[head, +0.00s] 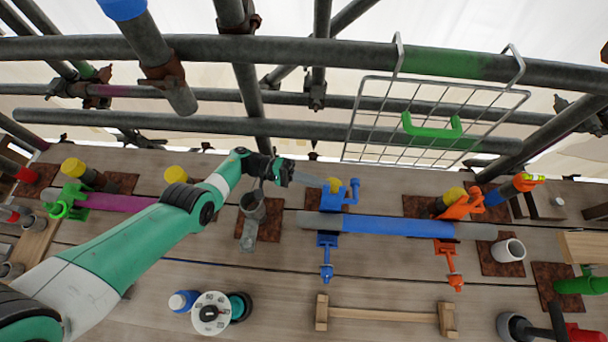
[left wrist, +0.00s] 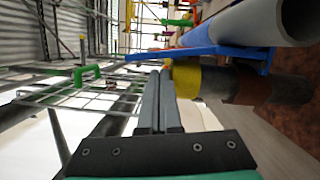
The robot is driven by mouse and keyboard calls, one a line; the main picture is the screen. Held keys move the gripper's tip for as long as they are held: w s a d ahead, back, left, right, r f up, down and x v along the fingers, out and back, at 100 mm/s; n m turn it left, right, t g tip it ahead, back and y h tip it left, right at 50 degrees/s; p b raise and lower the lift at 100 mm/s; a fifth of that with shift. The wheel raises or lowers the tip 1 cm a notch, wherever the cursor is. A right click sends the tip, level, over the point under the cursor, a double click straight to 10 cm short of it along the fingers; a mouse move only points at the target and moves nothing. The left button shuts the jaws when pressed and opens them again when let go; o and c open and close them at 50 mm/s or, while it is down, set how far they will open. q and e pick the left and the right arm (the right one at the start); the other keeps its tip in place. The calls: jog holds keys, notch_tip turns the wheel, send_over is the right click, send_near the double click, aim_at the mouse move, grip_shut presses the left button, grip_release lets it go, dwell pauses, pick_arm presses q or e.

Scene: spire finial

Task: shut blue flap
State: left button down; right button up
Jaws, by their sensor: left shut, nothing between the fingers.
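The blue clamp's flap (head: 340,194) stands raised at the back edge of a grey pipe with a blue band (head: 390,226). The clamp's blue bolt (head: 326,258) hangs out on the near side of the pipe. My left gripper (head: 322,182) is shut and empty, with its fingertips just left of the flap, close to a yellow cap (head: 333,186). In the left wrist view the shut fingers (left wrist: 160,76) point at the blue flap (left wrist: 205,51), beside the yellow cap (left wrist: 186,80). I cannot tell whether they touch. My right gripper is not in view.
An orange clamp (head: 460,204) sits further right on the same pipe. A wire basket with a green handle (head: 432,127) hangs on the scaffold rail (head: 300,50) behind. A white spool (head: 211,313) and a wooden rack (head: 385,315) are in front.

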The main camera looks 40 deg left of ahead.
pick_arm(q)
jog(key=shift+x, duration=1.4)
